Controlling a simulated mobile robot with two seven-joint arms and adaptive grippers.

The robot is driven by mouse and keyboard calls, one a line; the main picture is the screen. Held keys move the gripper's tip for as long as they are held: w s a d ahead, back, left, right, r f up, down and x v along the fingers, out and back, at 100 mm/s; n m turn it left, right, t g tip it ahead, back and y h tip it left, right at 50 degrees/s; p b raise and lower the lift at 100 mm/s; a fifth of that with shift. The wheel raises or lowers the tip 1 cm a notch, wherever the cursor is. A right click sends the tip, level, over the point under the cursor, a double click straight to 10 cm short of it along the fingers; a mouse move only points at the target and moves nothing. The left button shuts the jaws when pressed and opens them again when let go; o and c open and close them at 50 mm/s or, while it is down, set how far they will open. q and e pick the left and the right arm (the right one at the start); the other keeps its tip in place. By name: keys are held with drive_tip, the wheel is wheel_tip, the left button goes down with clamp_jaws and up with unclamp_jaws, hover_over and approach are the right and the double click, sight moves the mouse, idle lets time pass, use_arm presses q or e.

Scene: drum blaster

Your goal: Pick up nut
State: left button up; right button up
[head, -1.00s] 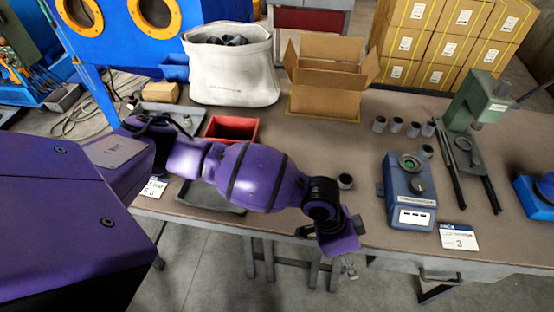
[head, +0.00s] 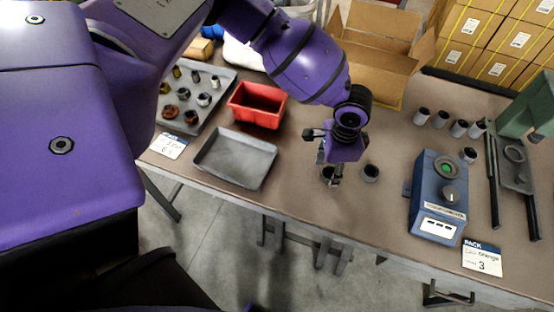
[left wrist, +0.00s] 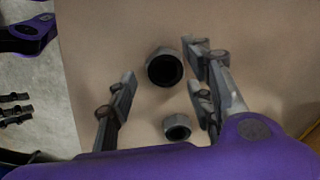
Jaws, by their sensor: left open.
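Two short grey hollow cylinders with dark bores, which look like nuts, are on the table below my left gripper (head: 325,159). In the head view one nut (head: 371,172) stands just right of the gripper, and the other nut (head: 328,174) is partly hidden under its fingers. In the left wrist view a larger-looking nut (left wrist: 165,68) and a smaller-looking nut (left wrist: 177,127) show between the lines of the spread fingers. The left gripper (left wrist: 163,88) is open and empty, pointing down. My right gripper is out of view.
A red bin (head: 257,104), an empty grey tray (head: 236,158) and a tray of small parts (head: 213,82) are left. A blue device (head: 438,197) stands right, with several grey cylinders (head: 441,119) behind it. An open carton (head: 372,63) is at the back.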

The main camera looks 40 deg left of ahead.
use_arm(q)
wheel_tip(320, 180, down, 2)
drive_tip(key=c, duration=1.2)
